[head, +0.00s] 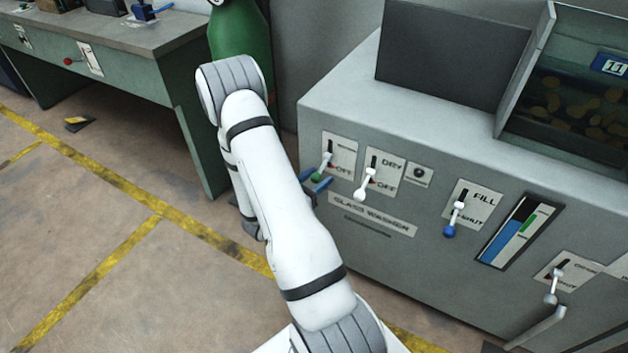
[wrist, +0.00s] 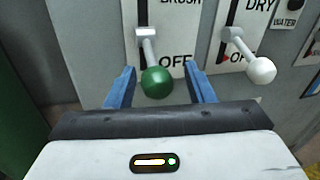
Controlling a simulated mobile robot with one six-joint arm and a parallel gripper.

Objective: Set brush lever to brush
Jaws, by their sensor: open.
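The brush lever has a green ball knob (wrist: 157,82) on a short white arm. It sits low in its slot, by the OFF mark, with BRUSH printed at the top of its plate. In the head view the green knob (head: 318,177) shows at the left of the glass washer's front panel. My gripper (wrist: 162,84) is open, with a blue finger on each side of the green knob. I see a gap on both sides, so the fingers do not appear closed on it. In the head view my arm hides part of the gripper (head: 318,184).
A white-knobbed DRY lever (head: 361,195) stands close to the right of the brush lever. A blue-knobbed FILL lever (head: 450,230) and another white lever (head: 551,298) are further right. A green bench (head: 150,75) and green cylinder (head: 240,45) stand left and behind.

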